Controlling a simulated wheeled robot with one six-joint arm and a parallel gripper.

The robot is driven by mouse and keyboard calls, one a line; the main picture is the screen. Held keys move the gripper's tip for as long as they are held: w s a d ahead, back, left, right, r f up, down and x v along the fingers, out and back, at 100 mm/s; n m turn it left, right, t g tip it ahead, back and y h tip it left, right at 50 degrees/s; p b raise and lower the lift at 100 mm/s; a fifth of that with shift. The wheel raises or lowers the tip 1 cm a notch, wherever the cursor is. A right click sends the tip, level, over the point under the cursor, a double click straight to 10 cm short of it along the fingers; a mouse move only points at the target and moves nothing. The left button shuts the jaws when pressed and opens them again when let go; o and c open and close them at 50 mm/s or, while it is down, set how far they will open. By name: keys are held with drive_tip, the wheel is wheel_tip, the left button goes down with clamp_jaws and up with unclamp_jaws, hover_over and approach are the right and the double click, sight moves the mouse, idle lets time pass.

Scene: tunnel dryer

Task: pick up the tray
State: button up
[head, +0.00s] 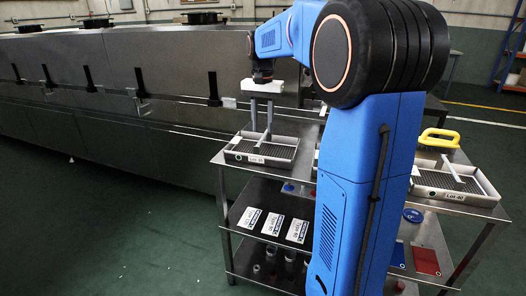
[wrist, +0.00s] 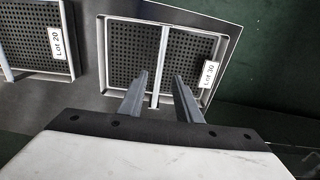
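A shallow grey tray (head: 236,155) with a perforated dark floor and a raised central bar sits on the left end of the steel cart top. In the wrist view this tray (wrist: 203,101) carries a "Lot 30" label, and its bar (wrist: 157,60) runs lengthwise between my fingers. My gripper (head: 262,132) points down over the tray. In the wrist view my gripper (wrist: 160,76) is open, one finger on each side of the bar, with nothing held. I cannot tell how far the fingertips are above the bar.
A "Lot 20" tray (wrist: 70,77) lies left in the wrist view. The lower shelf holds labelled cards (head: 272,224). The long dark dryer (head: 120,90) stands behind at left.

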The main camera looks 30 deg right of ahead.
sight(263, 136)
drive_tip(key=shift+s+f, duration=0.2)
drive_tip(key=shift+f, duration=2.45)
clamp_jaws()
